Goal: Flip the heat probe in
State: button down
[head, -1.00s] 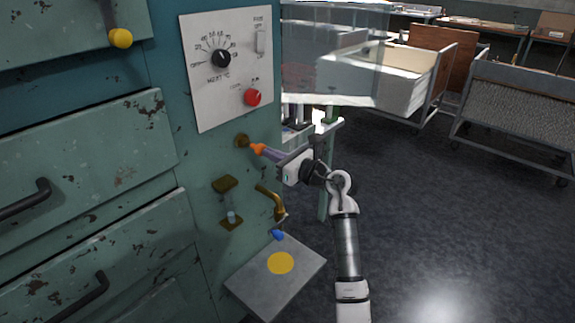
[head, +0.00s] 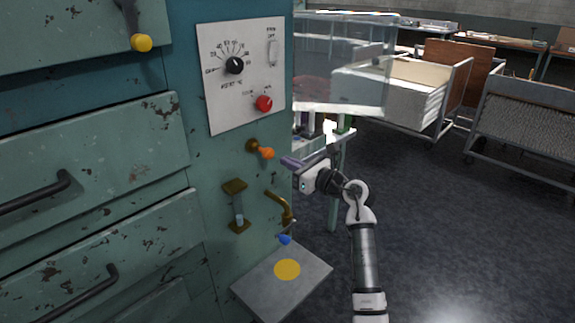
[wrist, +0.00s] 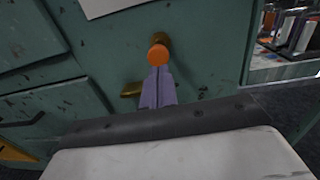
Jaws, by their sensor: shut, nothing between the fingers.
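An orange-tipped lever (head: 267,153) on a brass mount sticks out from the teal cabinet front; it is likely the heat probe's handle, but no label shows. It also appears in the wrist view (wrist: 158,53). My gripper (head: 287,161) has its purple fingers shut and empty, just right of the orange tip, with a small gap in the head view. In the wrist view my fingertips (wrist: 157,70) lie just below the orange tip; contact cannot be told there. Below the lever, a pale rod (head: 239,212) stands between two brass brackets.
A white panel (head: 215,105) with a black dial and red knob (head: 264,104) is above. A bent brass spout (head: 280,203) with a blue handle (head: 285,239) is below, over a grey plate (head: 255,287) with a yellow disc. Open floor lies right.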

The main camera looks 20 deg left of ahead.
jog(key=b+v, duration=0.2)
jog(key=v, duration=0.8)
